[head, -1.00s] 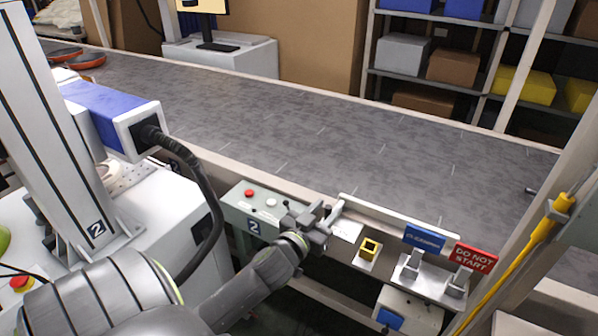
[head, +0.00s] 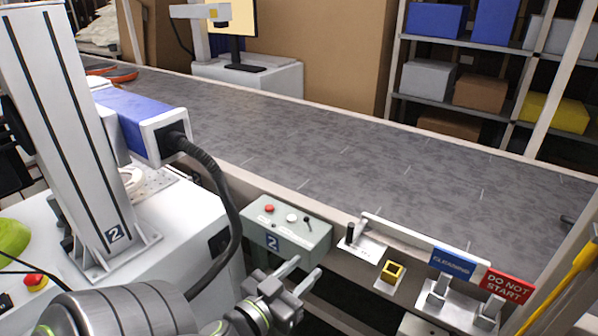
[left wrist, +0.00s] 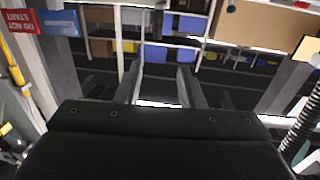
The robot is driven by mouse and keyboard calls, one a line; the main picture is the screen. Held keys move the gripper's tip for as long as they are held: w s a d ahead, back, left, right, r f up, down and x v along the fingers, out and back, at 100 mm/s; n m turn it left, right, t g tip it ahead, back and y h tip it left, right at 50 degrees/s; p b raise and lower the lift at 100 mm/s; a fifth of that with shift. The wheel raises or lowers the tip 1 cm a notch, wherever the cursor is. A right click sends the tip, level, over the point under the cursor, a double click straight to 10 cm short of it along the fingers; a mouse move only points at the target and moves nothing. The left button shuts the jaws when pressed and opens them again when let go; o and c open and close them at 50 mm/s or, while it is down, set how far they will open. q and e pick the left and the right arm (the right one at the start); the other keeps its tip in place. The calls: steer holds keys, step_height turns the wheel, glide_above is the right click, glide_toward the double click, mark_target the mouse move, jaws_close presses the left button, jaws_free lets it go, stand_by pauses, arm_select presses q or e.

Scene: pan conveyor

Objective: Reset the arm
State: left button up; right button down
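My left gripper (head: 300,272) is in the lower middle of the head view, in front of and below the control box marked 2. Its two fingers are apart with nothing between them. In the left wrist view the two fingers (left wrist: 159,85) also stand apart and empty, with the belt and shelves beyond. My left arm comes in from the bottom left. My right gripper shows in neither view.
The control box (head: 287,232) has red and white buttons and a black switch. Right of it are a small black lever (head: 350,233), a yellow square holder (head: 391,273), a blue CLEANING sign (head: 453,263) and a red DO NOT START sign (head: 507,286). The grey conveyor belt (head: 330,150) looks clear nearby.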

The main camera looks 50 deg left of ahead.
arm_select(q)
steer(key=shift+s, duration=0.15)
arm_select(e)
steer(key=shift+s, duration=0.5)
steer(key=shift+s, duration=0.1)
